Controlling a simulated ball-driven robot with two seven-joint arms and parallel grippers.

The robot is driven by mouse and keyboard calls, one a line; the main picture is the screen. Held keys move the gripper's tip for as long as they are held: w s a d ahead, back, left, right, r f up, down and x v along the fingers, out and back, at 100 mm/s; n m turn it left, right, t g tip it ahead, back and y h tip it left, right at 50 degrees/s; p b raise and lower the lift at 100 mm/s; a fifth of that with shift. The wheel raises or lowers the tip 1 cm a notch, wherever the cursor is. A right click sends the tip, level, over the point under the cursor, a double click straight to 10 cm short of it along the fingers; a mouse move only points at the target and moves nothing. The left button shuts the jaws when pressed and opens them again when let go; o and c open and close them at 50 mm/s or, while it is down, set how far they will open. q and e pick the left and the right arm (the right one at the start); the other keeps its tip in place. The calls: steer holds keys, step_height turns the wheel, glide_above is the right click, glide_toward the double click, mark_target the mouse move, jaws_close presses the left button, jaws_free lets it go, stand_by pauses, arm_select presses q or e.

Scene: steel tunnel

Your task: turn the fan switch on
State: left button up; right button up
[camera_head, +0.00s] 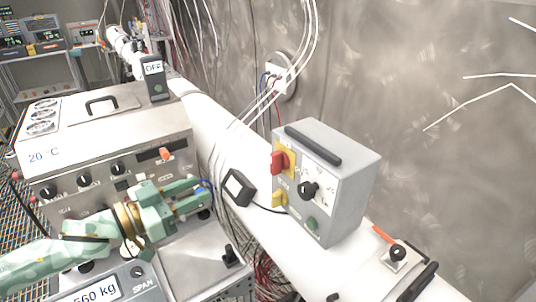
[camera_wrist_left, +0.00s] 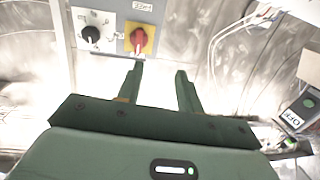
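A grey control box (camera_head: 350,190) stands on the white ledge right of centre. It carries a red rotary switch (camera_head: 281,162) on a yellow plate and a black knob (camera_head: 309,189). In the left wrist view the red switch (camera_wrist_left: 138,37) has its handle roughly upright, with the black knob (camera_wrist_left: 91,34) to its left. No label here clearly names the fan switch. My left gripper (camera_head: 206,193) is open and empty, left of the box and apart from it. In the left wrist view its fingers (camera_wrist_left: 160,70) point toward the red switch's side. My right gripper is not in view.
A small black-framed block (camera_head: 238,188) lies between gripper and box. A scale (camera_head: 105,288) sits below the arm. Cables hang on the wall.

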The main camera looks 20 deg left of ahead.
arm_select(q)
step_height(320, 180, up, 3)
steer(key=s+d+h, duration=0.1)
steer(key=d+h, duration=0.1)
steer(key=d, duration=0.1)
steer(key=p, duration=0.2)
glide_toward(271, 157)
steer(key=shift+m+g, duration=0.4)
steer(key=x, duration=0.9)
steer(key=shift+w+r, duration=0.2)
steer(key=shift+r, duration=0.1)
steer(key=shift+c, duration=0.3)
jaws_close()
